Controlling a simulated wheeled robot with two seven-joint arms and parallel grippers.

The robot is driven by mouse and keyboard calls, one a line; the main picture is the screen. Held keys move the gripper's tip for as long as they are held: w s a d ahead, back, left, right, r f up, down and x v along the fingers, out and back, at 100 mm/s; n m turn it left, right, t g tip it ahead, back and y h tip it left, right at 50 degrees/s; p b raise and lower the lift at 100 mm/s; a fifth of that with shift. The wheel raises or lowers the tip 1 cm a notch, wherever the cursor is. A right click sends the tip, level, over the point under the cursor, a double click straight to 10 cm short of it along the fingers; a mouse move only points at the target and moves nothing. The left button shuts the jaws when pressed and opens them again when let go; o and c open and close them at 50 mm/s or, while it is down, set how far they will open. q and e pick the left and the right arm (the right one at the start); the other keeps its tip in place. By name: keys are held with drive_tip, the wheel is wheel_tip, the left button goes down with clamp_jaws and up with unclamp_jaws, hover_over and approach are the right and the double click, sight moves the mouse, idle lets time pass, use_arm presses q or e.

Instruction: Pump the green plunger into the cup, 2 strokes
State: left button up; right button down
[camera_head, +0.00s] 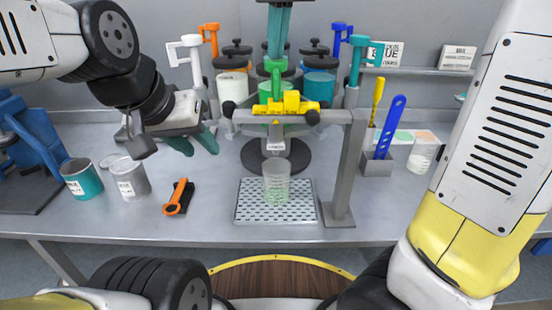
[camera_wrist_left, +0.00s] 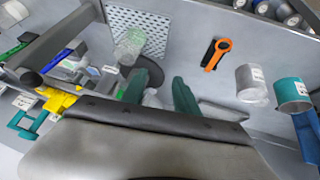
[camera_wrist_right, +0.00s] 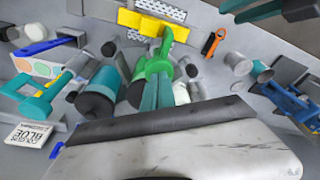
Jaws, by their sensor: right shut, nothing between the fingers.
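The green plunger (camera_head: 274,72) stands over the green drum, behind the yellow block, and it also shows in the right wrist view (camera_wrist_right: 154,66). My right gripper (camera_head: 276,56) is shut and empty, pointing down, with its teal fingertips at the plunger's top; contact cannot be told for certain. The clear cup (camera_head: 276,178) stands upright on the perforated tray (camera_head: 245,205), below the spout (camera_head: 275,141), with pale green in its lower part. The cup also shows in the left wrist view (camera_wrist_left: 130,46). My left gripper (camera_head: 196,146) is open and empty, left of the cup.
A grey gantry post (camera_head: 345,170) stands right of the cup under the yellow block (camera_head: 280,106). White (camera_head: 186,50), orange, blue and teal pumps surround the drums. A holder (camera_head: 377,163) with paddles stands right.

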drive_tip(key=shift+r, duration=2.2)
drive_tip(key=shift+f, duration=0.15)
drive_tip(key=shift+f, duration=2.05)
drive_tip(key=shift+r, duration=2.2)
drive_tip(key=shift+r, duration=0.1)
wheel_tip(320, 180, up, 6)
drive_tip(key=shift+f, duration=0.1)
